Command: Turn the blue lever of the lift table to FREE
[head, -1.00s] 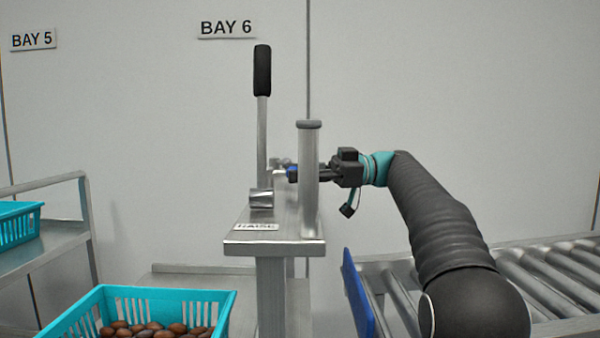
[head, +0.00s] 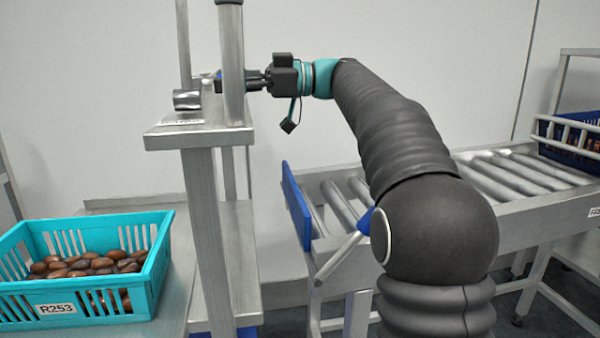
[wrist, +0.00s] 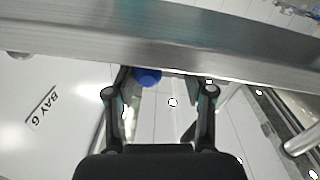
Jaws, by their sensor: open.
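A blue part (head: 217,83), seemingly the lift table's blue lever, shows just left of the upright metal post (head: 232,60). The rest of it is hidden behind the post. My gripper (head: 252,80) reaches from the right, its fingertips passing behind the post. In the wrist view my gripper (wrist: 160,85) is open, and a blue rounded end (wrist: 148,77) shows between the fingers, nearer the left one. A grey metal bar (wrist: 160,45) crosses the top and covers what lies past it. I cannot tell whether a finger touches the blue part. No FREE mark is readable.
A turquoise crate of dates (head: 80,305) stands at lower left. A roller conveyor (head: 520,175) with a blue end plate (head: 297,205) runs to the right. Another lever with a blue hub (head: 365,221) is beside my arm. A dark blue crate (head: 590,140) is at far right.

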